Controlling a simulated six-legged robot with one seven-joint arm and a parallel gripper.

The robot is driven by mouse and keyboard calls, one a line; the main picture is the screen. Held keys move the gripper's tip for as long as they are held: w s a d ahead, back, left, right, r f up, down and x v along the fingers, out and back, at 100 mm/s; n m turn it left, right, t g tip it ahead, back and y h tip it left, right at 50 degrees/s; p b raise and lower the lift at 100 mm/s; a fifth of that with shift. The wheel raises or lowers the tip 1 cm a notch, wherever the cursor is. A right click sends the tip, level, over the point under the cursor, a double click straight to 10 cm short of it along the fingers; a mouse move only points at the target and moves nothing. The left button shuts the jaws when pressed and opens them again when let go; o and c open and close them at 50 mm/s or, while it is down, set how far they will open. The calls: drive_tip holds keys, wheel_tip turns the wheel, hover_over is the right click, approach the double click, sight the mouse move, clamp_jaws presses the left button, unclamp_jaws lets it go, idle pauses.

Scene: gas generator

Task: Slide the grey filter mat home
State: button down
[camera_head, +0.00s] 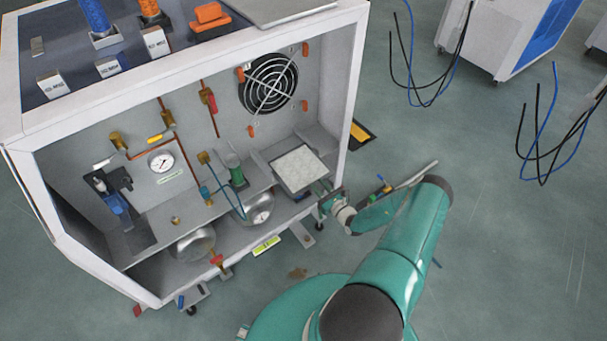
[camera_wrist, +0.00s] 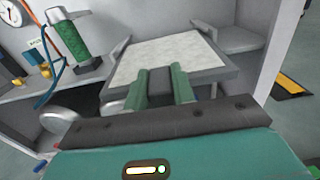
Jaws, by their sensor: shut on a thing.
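The grey filter mat (camera_head: 299,169) is a light, speckled square in a darker frame. It lies nearly flat at the right end of the shelf inside the open cabinet, between grey side brackets. In the wrist view the mat (camera_wrist: 165,58) is straight ahead, with its near edge at my fingers. My gripper (camera_head: 326,195) reaches in from the right front of the cabinet. In the wrist view my gripper's two green fingers (camera_wrist: 168,85) are shut on the near edge of the mat, around a dark tab. How deep the mat sits between the brackets is unclear.
A round fan grille (camera_head: 268,84) is on the back wall above the mat. A green cylinder (camera_head: 236,173) stands left of it, also in the wrist view (camera_wrist: 68,40). A pressure gauge (camera_head: 161,161) and pipes are further left. The cabinet's right post (camera_head: 350,90) is close to my gripper.

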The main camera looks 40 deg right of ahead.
sight(304, 174)
drive_tip(key=shift+w+a+f, duration=0.1)
drive_tip(key=shift+w+a, duration=0.05)
drive_tip(key=shift+w, duration=1.35)
drive_tip(key=shift+w+a+f, duration=0.1)
drive_tip(key=shift+w+a, duration=0.05)
drive_tip(key=shift+w, duration=1.35)
drive_tip(key=shift+w+a+f, duration=0.1)
drive_tip(key=shift+w+a, duration=0.05)
drive_tip(key=shift+w, duration=1.6)
drive_tip(key=c, duration=1.3)
unclamp_jaws()
drive_tip(key=shift+w+d+f, duration=0.1)
drive_tip(key=shift+f, duration=0.05)
drive_tip(key=shift+o, duration=1.1)
drive_tip(key=shift+d+r, duration=0.1)
drive_tip(key=shift+r, duration=0.15)
drive_tip(key=s, duration=1.3)
drive_tip(key=shift+s+d, duration=0.15)
drive_tip(key=shift+s, duration=0.25)
